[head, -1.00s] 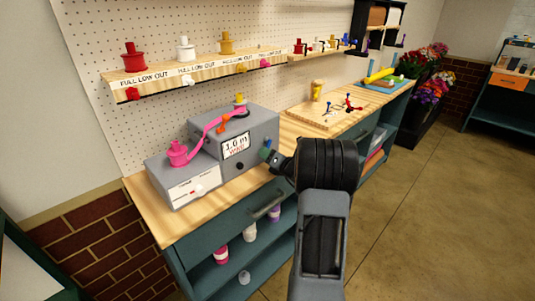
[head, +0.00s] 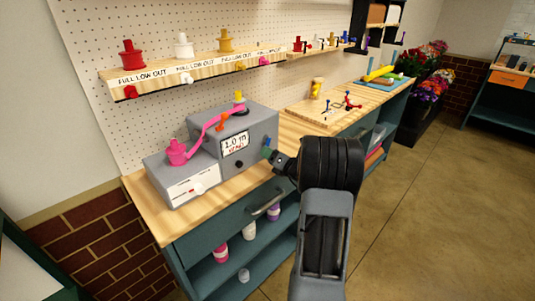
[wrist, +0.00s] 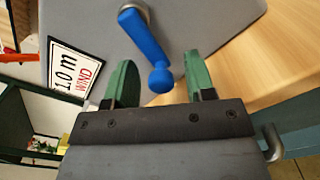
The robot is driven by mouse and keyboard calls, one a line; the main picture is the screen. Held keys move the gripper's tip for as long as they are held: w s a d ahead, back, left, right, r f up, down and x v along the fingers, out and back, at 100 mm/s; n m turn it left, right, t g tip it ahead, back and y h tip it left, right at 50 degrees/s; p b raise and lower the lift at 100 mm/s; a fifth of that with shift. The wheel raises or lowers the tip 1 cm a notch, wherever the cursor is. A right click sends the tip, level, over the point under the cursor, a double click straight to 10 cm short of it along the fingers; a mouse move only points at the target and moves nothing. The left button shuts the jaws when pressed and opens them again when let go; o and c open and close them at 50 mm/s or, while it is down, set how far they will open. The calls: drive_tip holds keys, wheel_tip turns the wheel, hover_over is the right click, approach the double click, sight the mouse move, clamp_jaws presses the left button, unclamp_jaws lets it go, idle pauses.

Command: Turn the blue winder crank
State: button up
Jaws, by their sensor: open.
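The blue winder crank (wrist: 147,42) sits on the side of the grey winder box (wrist: 75,15) in the wrist view, with a round knob at its end. The box also shows in the head view (head: 262,127), with a white sign on its front. My gripper (wrist: 158,85) is open, with one green finger on each side of the crank's knob. The knob is between the fingers, and I see a gap on both sides.
A pink ribbon (head: 205,130) runs from a pink spool (head: 176,152) to the top of the box. The wooden bench top (head: 230,190) is clear in front. A board with small pegs (head: 330,112) lies to the right. A shelf of spools (head: 190,70) hangs above.

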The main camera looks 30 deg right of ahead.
drive_tip(key=s+d, duration=0.2)
drive_tip(key=s, duration=1)
idle(0.3)
drive_tip(key=s+a+f+n+g+y+p, duration=0.1)
drive_tip(key=s+a+f+n+g+y, duration=0.2)
drive_tip(key=a+n+g, duration=0.7)
drive_tip(key=s+a+f+n+g+p, duration=0.1)
drive_tip(key=s+a+f+n+g, duration=0.25)
drive_tip(key=n, duration=0.95)
drive_tip(key=s+a+r+n+h+p, duration=0.2)
drive_tip(key=a+r+n, duration=0.4)
drive_tip(key=n, duration=0.4)
drive_tip(key=s+a+r+n+h+p, duration=0.2)
drive_tip(key=s+a+r+n+h, duration=0.1)
drive_tip(key=a+r+n, duration=0.4)
drive_tip(key=a+n+h, duration=0.1)
drive_tip(key=n, duration=0.1)
drive_tip(key=shift+s+n+g, duration=0.2)
drive_tip(key=shift+n+g, duration=0.15)
drive_tip(key=shift+n, duration=0.05)
